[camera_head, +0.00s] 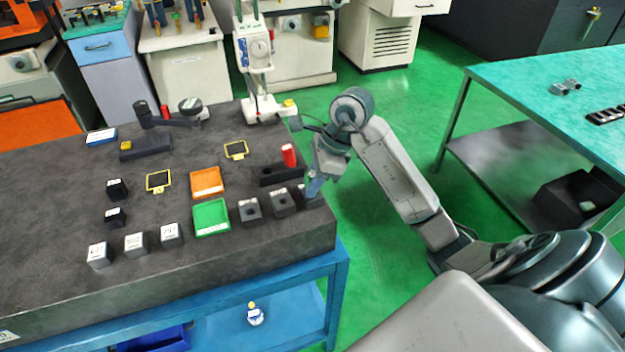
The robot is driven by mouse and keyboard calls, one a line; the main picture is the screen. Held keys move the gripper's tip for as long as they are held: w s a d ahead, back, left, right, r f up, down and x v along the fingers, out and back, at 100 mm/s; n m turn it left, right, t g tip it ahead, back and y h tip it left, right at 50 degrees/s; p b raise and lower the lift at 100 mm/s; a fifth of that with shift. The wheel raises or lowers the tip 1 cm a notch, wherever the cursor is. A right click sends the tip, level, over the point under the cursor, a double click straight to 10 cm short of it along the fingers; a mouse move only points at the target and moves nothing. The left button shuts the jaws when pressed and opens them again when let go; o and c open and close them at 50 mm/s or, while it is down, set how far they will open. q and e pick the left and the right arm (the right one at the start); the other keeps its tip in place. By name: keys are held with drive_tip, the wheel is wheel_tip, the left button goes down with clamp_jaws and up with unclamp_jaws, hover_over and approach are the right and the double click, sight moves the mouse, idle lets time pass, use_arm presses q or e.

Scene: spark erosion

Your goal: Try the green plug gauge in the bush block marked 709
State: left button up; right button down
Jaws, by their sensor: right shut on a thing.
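My right gripper (314,188) is at the right end of the dark surface plate, pointing down close above or at the rightmost grey bush block (307,202). It is shut on a slim thing mostly hidden by its fingers. I take this to be the green plug gauge, as no other one shows on the plate. Two more bush blocks with dark bores, a middle one (283,204) and a left one (250,211), stand beside it. Their labels are too small to read, so I cannot tell which is 709. My left gripper is out of view.
A red plug gauge (289,155) stands in a dark rack (270,176) behind the blocks. A green tray (211,218) and an orange tray (206,182) lie to the left, with several labelled blocks beyond. A white stand (262,105) is at the back edge.

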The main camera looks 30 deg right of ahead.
drive_tip(key=shift+r, duration=0.15)
idle(0.3)
drive_tip(key=shift+r+p, duration=2.25)
drive_tip(key=shift+r, duration=0.15)
